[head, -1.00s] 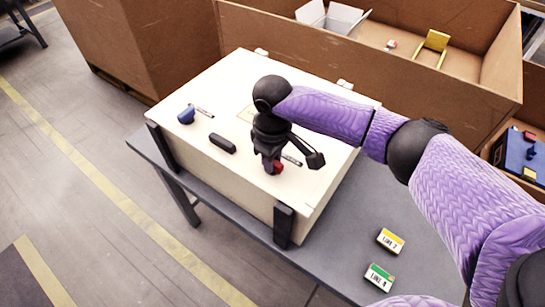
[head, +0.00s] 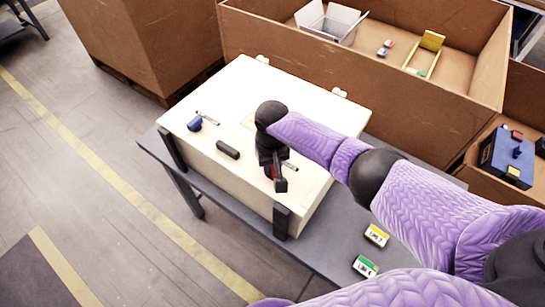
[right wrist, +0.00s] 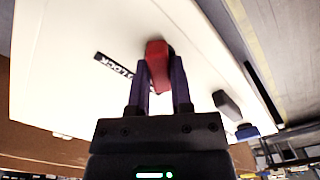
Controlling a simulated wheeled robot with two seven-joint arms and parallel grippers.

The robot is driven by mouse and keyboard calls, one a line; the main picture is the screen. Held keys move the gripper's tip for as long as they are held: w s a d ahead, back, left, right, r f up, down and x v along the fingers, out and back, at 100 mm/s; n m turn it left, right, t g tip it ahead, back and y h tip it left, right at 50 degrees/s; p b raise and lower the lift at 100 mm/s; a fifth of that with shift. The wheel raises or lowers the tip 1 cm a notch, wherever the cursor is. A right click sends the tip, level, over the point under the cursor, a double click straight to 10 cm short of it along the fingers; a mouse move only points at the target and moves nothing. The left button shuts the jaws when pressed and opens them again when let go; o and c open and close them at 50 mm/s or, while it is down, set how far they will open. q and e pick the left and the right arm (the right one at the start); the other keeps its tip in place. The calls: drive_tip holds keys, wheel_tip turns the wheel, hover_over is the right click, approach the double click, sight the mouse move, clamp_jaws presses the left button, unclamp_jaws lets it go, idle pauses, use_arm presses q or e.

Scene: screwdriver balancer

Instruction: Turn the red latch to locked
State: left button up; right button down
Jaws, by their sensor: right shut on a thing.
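A cream case (head: 225,95) lies closed on a grey table. The red latch (right wrist: 157,62) is on its lid, close to the front right corner. In the right wrist view it stands between my two fingers, beside a black label (right wrist: 120,68) on which "LOCK" can be read. My right gripper (right wrist: 160,80) is shut on the red latch. In the head view the right gripper (head: 270,174) reaches down onto the lid and hides most of the latch. A blue latch (head: 195,123) sits at the lid's left end. My left gripper is out of view.
A black handle (head: 228,150) lies between the latches. Yellow (head: 376,235) and green (head: 365,266) label boxes lie on the table (head: 335,225) right of the case. Large cardboard boxes (head: 290,60) stand behind, one holding a white carton (head: 330,20).

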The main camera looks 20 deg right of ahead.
drive_tip(key=shift+r+m+p, duration=0.2)
drive_tip(key=shift+m+p, duration=0.35)
drive_tip(key=shift+m, duration=0.45)
drive_tip(key=m+p, duration=0.1)
drive_tip(key=m, duration=0.1)
drive_tip(key=shift+m, duration=0.4)
drive_tip(key=shift+f+m+p, duration=0.1)
drive_tip(key=shift+m+p, duration=0.45)
drive_tip(key=shift+m, duration=0.65)
drive_tip(key=shift+m+p, duration=0.35)
drive_tip(key=shift+m, duration=1.25)
drive_tip(key=shift+w, duration=0.1)
drive_tip(key=c, duration=0.5)
unclamp_jaws()
drive_tip(key=shift+f, duration=0.1)
